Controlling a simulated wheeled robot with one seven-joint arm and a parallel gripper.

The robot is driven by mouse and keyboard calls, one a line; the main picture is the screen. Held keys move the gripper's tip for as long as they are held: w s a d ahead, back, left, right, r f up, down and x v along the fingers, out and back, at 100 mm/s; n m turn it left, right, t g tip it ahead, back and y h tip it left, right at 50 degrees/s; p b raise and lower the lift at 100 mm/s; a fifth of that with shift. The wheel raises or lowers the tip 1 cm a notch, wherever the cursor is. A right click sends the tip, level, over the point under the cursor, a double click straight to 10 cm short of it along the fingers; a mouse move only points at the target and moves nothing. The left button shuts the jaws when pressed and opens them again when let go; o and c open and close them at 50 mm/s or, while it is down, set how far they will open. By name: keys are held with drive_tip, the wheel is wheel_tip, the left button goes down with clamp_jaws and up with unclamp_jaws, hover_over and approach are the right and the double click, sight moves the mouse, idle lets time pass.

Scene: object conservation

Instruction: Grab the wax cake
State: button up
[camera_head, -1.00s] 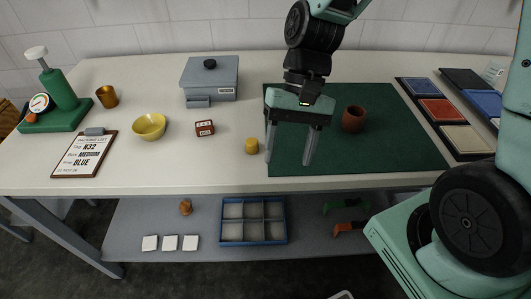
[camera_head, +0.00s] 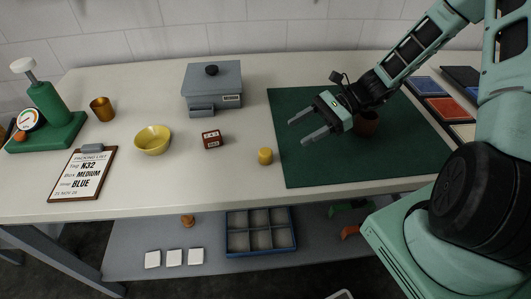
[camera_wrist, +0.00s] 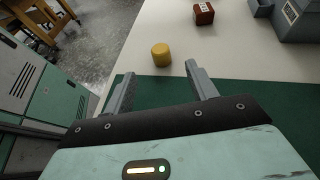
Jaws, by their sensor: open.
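The wax cake looks to be the small yellow cylinder (camera_head: 265,156) standing on the white table top, just left of the green mat's edge. It also shows in the wrist view (camera_wrist: 161,54), ahead of the fingers and roughly between their lines. My gripper (camera_head: 302,133) is open and empty above the green mat, to the right of the yellow cylinder and apart from it. In the wrist view its two fingers (camera_wrist: 160,85) are spread wide.
A red-brown cup (camera_head: 366,124) stands on the green mat (camera_head: 330,170), partly behind my gripper. A red box-shaped timer (camera_head: 212,139), a yellow bowl (camera_head: 153,140) and a grey lidded box (camera_head: 212,85) stand left and behind. The table around the cylinder is clear.

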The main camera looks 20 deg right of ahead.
sight(266, 154)
drive_tip(key=p+x, duration=0.1)
drive_tip(key=x, duration=0.5)
drive_tip(key=shift+a+f, duration=0.1)
drive_tip(key=shift+a, duration=0.1)
drive_tip(key=shift+d+f+p+x, duration=0.15)
drive_tip(key=shift+p+x, duration=0.15)
drive_tip(key=shift+x, duration=0.6)
drive_tip(key=shift+f+p+x, duration=0.2)
drive_tip(key=shift+p+x, duration=0.1)
drive_tip(key=shift+x, duration=0.6)
drive_tip(key=shift+d+f+p+x, duration=0.15)
drive_tip(key=shift+p+x, duration=0.15)
drive_tip(key=shift+x, duration=0.65)
drive_tip(key=c, duration=1.1)
